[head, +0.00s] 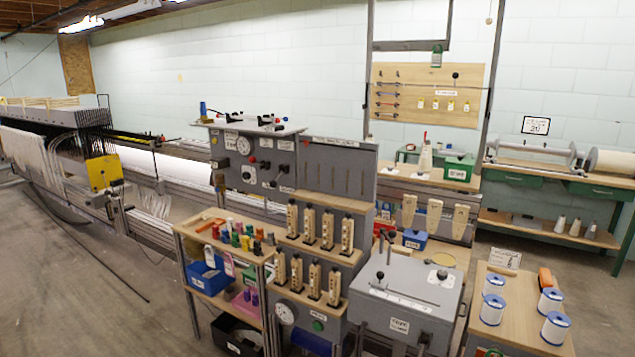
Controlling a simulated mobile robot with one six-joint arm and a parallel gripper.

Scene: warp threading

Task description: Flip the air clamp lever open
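I cannot tell for sure which part is the air clamp lever, as the labels are too small to read. My gripper is not in view.
A wooden cart (207,213) with coloured spools stands front left. Wooden-bodied tools (327,230) fill two stepped shelves at centre. White spools (555,327) stand on a bench at the right. The loom (103,172) lies at the left, with open floor (60,300) before it.

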